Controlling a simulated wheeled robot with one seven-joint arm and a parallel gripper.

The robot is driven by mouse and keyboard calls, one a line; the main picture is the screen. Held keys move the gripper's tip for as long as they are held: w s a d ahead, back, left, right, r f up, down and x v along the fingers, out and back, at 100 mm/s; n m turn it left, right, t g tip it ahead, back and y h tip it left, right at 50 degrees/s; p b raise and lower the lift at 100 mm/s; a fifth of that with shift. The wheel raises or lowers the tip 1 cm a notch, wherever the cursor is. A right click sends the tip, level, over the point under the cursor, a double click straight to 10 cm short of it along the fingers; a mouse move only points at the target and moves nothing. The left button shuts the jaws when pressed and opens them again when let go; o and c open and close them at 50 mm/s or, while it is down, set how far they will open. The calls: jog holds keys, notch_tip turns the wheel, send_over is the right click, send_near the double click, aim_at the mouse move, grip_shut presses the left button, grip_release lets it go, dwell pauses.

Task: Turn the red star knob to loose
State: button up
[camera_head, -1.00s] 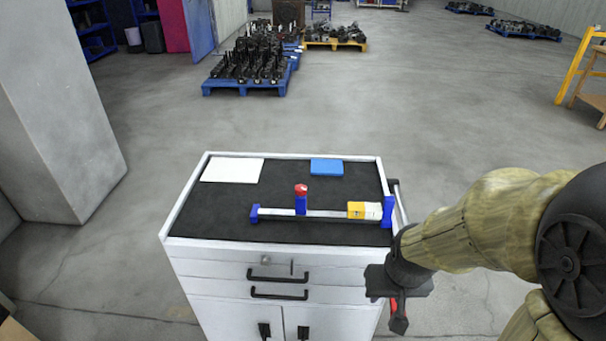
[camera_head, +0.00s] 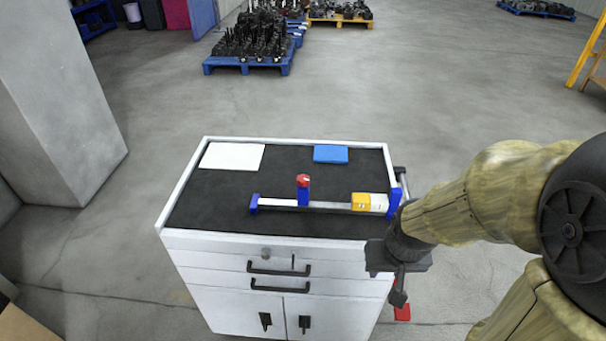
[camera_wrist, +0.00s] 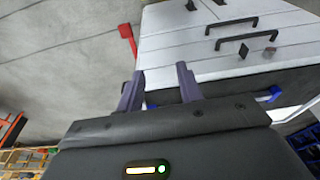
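The red star knob (camera_head: 303,181) sits on top of a blue upright block (camera_head: 303,197) on a silver rail (camera_head: 330,207) with blue ends. A yellow and white block (camera_head: 369,202) is at the right part of the rail. My gripper (camera_head: 398,297) is beside the cabinet's right front, below the top and well away from the knob. In the wrist view my gripper (camera_wrist: 158,82) has its two fingers apart with nothing between them. The knob is not seen in the wrist view.
The rail lies on the dark top of a white drawer cabinet (camera_head: 240,287). A white sheet (camera_head: 232,156) and a blue block (camera_head: 330,154) lie at the back of the top. A grey pillar (camera_head: 60,100) stands left. Loaded pallets (camera_head: 248,66) are far behind.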

jog(key=o, duration=0.4)
jog(key=shift+w+a, duration=0.1)
jog(key=shift+a, duration=0.05)
jog(key=m+t+h+b, duration=0.1)
jog(key=m+t+h, duration=0.3)
jog(key=t, duration=1.1)
send_near(303, 180)
jog(key=shift+n+h, duration=0.4)
jog(key=shift+h, duration=0.1)
jog(key=v, duration=0.4)
jog(key=shift+a, duration=0.5)
jog(key=p+x, duration=0.3)
jog(key=x, duration=1.4)
jog(key=shift+f+p, duration=0.25)
jog(key=shift+p, duration=0.1)
jog(key=shift+d, duration=0.15)
